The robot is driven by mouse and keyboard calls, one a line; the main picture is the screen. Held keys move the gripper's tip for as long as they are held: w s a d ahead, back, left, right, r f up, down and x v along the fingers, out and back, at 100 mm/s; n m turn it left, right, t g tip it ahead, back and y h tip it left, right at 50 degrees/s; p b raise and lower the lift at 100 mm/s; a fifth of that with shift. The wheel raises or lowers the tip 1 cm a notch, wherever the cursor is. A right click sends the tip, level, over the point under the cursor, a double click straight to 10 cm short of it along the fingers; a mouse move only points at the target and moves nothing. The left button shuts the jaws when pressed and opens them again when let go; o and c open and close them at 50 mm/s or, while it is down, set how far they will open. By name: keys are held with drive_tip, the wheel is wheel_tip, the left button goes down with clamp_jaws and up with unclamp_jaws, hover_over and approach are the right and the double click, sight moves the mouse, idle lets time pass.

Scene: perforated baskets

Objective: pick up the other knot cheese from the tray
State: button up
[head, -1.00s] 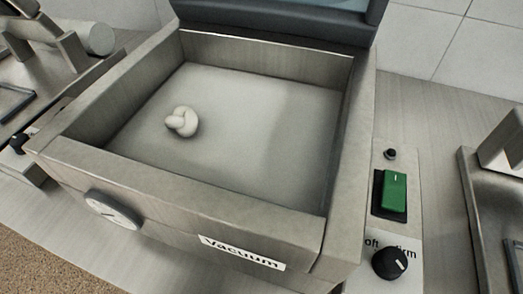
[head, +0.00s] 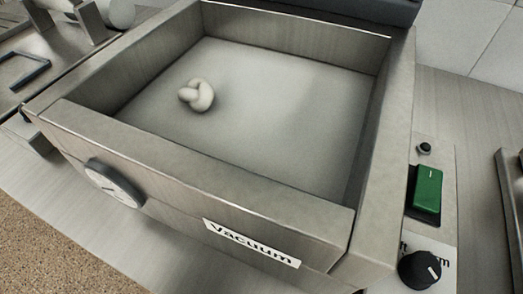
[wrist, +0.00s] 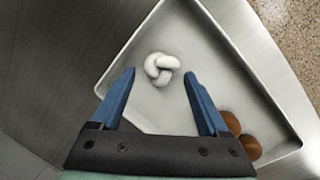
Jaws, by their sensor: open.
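A white knot cheese (wrist: 161,68) lies on a pale tray (wrist: 195,40) in the wrist view. My gripper (wrist: 160,74) is open, its two blue fingers pointing toward the knot cheese, one on each side of it in the picture. I cannot tell how high the fingers are above the tray. Another white knot cheese (head: 197,95) lies in the metal vacuum chamber (head: 290,120) in the head view, left of the middle of its floor. My gripper is not in the head view.
Two brown rounded things (wrist: 247,147) lie in the tray's lower right corner, partly hidden by my gripper. The vacuum machine has a dial (head: 113,183), a green switch (head: 427,190) and a black knob (head: 419,269). The tray floor around the knot cheese is clear.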

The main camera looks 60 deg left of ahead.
drive_tip(key=f, duration=0.3)
drive_tip(key=shift+w+d+b, duration=0.15)
drive_tip(key=shift+d+b, duration=0.1)
drive_tip(key=shift+b, duration=0.15)
drive_tip(key=shift+r, duration=0.1)
drive_tip(key=shift+c, duration=0.3)
drive_tip(key=shift+r, duration=0.1)
drive_tip(key=c, duration=1.1)
